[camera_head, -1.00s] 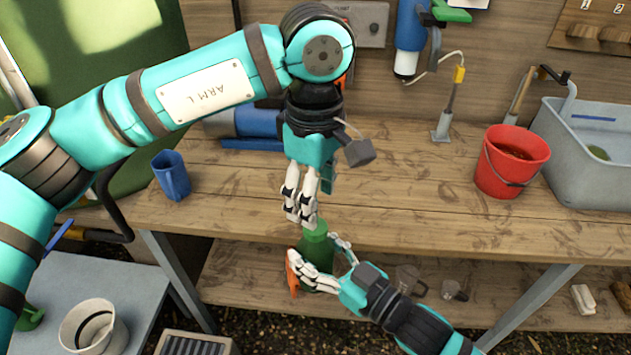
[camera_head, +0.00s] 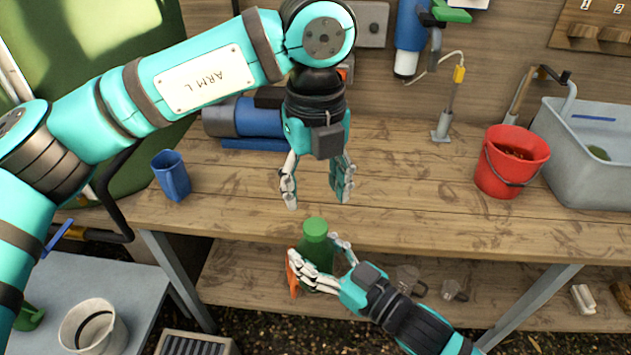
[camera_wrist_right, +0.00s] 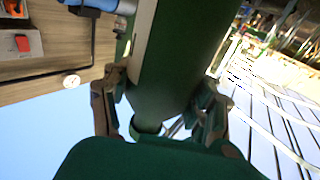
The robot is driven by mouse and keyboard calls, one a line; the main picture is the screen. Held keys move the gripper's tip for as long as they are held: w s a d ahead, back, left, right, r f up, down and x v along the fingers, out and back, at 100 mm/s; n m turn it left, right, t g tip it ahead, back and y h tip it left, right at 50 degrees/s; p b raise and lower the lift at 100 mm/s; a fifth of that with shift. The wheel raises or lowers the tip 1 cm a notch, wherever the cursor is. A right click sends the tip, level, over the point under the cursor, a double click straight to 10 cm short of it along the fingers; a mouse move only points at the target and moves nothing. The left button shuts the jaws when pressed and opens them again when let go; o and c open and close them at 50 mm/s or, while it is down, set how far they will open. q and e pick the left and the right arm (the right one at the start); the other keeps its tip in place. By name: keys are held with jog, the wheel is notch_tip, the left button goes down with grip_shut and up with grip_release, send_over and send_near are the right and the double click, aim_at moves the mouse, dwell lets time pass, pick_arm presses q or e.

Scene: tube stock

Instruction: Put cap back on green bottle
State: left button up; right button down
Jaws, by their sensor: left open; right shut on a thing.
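The green bottle (camera_head: 317,246) is held upright, or nearly so, in front of the workbench's front edge. Its top carries a lighter green cap (camera_head: 315,226), which appears to sit on the neck; I cannot tell how tightly. My right gripper (camera_head: 314,258) is shut around the bottle body, hiding part of its lower side. In the right wrist view the bottle (camera_wrist_right: 180,60) fills the space between that gripper's fingers (camera_wrist_right: 160,85). My left gripper (camera_head: 318,199) is open and empty, fingers pointing down, a little above the cap and apart from it.
The wooden workbench (camera_head: 420,190) holds a blue cup (camera_head: 171,177), a red bucket (camera_head: 512,165) and a grey basin (camera_head: 590,150). A lower shelf (camera_head: 240,275) bears glass vessels (camera_head: 408,282). The bench between cup and bucket is mostly clear.

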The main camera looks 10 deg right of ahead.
aim_at(316, 226)
pick_arm(q)
jog(key=n, duration=0.4)
jog(key=shift+r, duration=0.15)
jog(key=n, duration=0.4)
jog(key=shift+r, duration=0.1)
jog(key=shift+f, duration=4.05)
